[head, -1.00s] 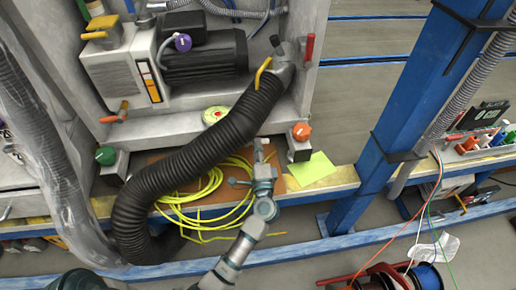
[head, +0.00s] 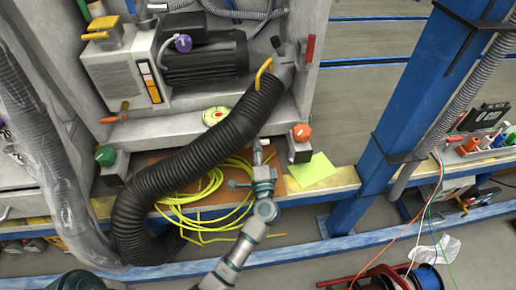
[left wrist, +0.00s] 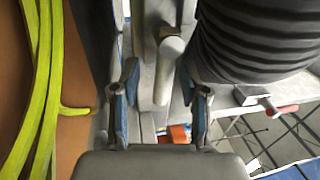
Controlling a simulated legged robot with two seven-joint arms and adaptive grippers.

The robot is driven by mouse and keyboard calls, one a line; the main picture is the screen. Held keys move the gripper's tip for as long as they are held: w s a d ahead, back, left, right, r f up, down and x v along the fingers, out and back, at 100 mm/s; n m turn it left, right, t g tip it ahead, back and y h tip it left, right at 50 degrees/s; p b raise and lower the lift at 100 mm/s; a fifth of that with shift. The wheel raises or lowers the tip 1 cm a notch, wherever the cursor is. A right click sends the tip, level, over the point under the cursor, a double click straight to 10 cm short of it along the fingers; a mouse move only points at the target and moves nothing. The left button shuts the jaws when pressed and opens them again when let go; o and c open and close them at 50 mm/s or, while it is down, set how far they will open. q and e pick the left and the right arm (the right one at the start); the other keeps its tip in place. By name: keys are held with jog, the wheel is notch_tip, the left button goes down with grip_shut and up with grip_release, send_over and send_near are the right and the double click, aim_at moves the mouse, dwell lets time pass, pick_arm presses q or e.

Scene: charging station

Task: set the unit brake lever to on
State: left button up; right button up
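My left gripper (head: 258,152) reaches up in front of the unit's lower ledge, below the black hose. In the left wrist view its two fingers (left wrist: 158,82) are apart. A grey rod-like handle with a rounded end (left wrist: 168,58) shows between them in the picture. Contact cannot be told. A red-handled lever (head: 310,48) stands upright at the unit's upper right, above the gripper. A yellow curved handle (head: 263,73) is by the hose's upper end. No label shows which is the brake lever. My right gripper is not seen.
The thick black corrugated hose (head: 195,147) crosses just above and left of my gripper. Yellow cable (head: 200,195) lies coiled on a brown board behind. An orange knob (head: 301,132) is close on the right, a green knob (head: 105,155) on the left. A blue post (head: 400,100) stands further right.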

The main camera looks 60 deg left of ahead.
pick_arm(q)
jog(key=shift+r, duration=0.1)
jog(key=v, duration=1.2)
